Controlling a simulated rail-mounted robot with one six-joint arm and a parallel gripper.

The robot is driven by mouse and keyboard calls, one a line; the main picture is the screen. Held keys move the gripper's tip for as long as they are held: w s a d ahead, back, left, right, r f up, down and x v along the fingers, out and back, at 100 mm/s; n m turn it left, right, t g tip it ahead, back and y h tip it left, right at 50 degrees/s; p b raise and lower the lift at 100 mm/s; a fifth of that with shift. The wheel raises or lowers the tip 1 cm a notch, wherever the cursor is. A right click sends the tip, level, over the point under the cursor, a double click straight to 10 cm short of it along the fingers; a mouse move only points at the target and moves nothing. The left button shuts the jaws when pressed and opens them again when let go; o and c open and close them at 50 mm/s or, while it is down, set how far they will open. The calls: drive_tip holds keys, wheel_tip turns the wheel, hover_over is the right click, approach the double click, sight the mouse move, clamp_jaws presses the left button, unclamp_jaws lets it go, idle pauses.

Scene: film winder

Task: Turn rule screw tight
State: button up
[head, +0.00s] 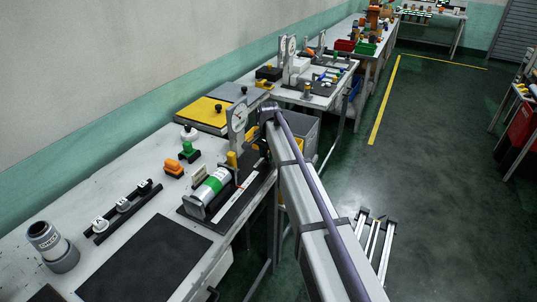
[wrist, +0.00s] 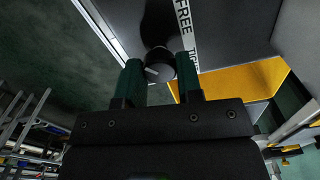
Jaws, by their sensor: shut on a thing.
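In the wrist view a round black knob, seemingly the rule screw (wrist: 158,72), sits between the two dark green fingers of my gripper (wrist: 160,66). The fingers are shut on the knob's sides. A white strip beside it reads "FREE" and, partly cut off, "TIGHT" (wrist: 193,68). A slot or mark shows on the knob face. In the head view the film winder (head: 208,190), with a silver and green roll, stands on the bench. My arm reaches its right side and hides the screw and most of the gripper there.
A yellow-topped box (head: 205,112) stands behind.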

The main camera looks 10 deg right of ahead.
drive_tip(key=shift+m, duration=1.1)
drive_tip(key=o, duration=0.9)
wheel_tip(320, 180, up, 11)
drive_tip(key=p, duration=1.1)
drive_tip(key=shift+f, duration=0.15)
